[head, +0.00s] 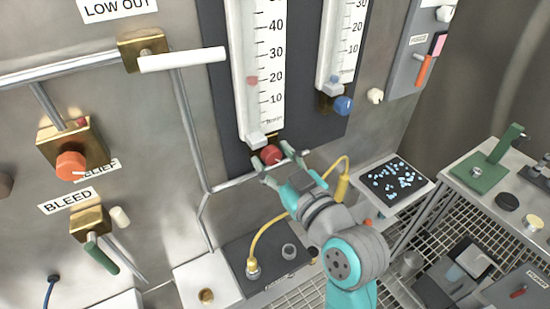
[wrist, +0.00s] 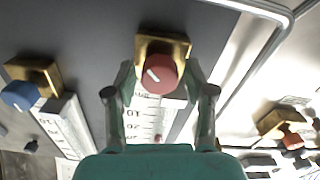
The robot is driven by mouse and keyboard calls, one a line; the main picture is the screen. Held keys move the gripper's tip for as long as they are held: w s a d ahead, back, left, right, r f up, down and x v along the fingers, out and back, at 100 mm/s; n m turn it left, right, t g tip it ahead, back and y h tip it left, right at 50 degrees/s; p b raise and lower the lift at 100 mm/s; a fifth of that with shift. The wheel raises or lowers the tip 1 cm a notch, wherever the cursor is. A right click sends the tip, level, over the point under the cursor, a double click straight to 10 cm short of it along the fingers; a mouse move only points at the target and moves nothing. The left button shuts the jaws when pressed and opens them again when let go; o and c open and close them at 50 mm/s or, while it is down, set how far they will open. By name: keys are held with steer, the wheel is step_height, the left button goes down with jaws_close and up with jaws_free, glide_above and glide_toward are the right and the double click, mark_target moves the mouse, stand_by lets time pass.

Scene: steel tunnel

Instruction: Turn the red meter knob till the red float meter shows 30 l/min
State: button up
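The red meter knob (head: 271,155) is a round red knob on a brass block, below the tall white red float meter (head: 264,60). Its red float (head: 251,80) sits a little under the 20 mark. In the wrist view the knob (wrist: 158,74) shows a white pointer line slanting to the upper left. My gripper (head: 277,158) is in front of the knob. In the wrist view its two fingers (wrist: 159,82) stand on either side of the knob, and narrow gaps show between fingers and knob. It is open.
A second meter (head: 342,45) with a blue knob (head: 343,105) stands to the right. A pipe (head: 190,125) runs left of the meter panel. A yellow cable (head: 290,215) loops below my gripper. A tablet screen (head: 397,180) and a bench with a green device (head: 495,155) are at right.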

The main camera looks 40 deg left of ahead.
steer(key=c, duration=0.7)
steer(key=shift+m, duration=1.6)
steer(key=o, duration=1.1)
steer(key=shift+o, duration=0.2)
steer(key=shift+d, duration=0.1)
steer(key=v, duration=1.2)
steer(key=shift+f, duration=0.1)
